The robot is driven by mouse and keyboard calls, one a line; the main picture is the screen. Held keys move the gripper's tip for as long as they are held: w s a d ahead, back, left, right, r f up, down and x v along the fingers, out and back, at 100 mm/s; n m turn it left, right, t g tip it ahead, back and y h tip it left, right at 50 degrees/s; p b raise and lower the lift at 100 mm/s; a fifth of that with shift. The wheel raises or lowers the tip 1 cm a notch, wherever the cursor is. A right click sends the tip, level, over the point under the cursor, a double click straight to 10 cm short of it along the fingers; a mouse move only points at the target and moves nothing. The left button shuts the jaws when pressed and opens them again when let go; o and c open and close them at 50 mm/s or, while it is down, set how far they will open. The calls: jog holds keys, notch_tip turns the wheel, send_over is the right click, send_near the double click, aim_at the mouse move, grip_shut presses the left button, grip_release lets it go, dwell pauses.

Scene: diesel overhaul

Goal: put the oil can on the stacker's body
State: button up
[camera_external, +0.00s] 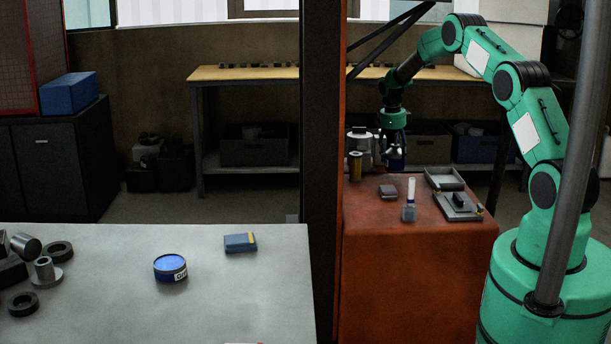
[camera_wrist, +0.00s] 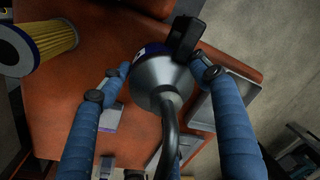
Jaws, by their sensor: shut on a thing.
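The oil can (camera_wrist: 160,75) has a grey cone top, a dark curved spout, a dark handle and a dark blue body. In the wrist view it sits between the two blue fingers of my gripper (camera_wrist: 163,72), which is shut on it. In the external view the oil can (camera_external: 397,158) is small and partly hidden under my gripper (camera_external: 394,143), over the far part of the orange-red stacker's body (camera_external: 410,262). The stacker's orange-red top (camera_wrist: 45,105) also shows below the can in the wrist view. I cannot tell whether the can touches it.
A yellow filter (camera_external: 355,166) stands close left of the can. A white-capped bottle (camera_external: 410,200), a small grey block (camera_external: 388,191), a grey tray (camera_external: 444,177) and a metal fixture (camera_external: 459,206) occupy the stacker's top. A grey table (camera_external: 120,315) holds a blue tin (camera_external: 170,266).

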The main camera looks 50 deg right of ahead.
aim_at(394, 145)
dwell(0.3)
jog(key=shift+f+b, duration=0.5)
jog(key=shift+f, duration=1.15)
jog(key=shift+f, duration=0.1)
jog(key=o, duration=1.6)
jog(key=shift+w+a+r+p, duration=0.1)
jog(key=shift+a+r+p, duration=0.15)
jog(key=shift+r, duration=1)
jog(key=shift+s+a+r+p, duration=0.1)
jog(key=shift+r+p, duration=0.1)
jog(key=shift+r, duration=1.1)
jog(key=shift+w+a+r+p, duration=0.1)
jog(key=shift+a+r+p, duration=0.15)
jog(key=shift+r, duration=1)
jog(key=shift+d, duration=0.15)
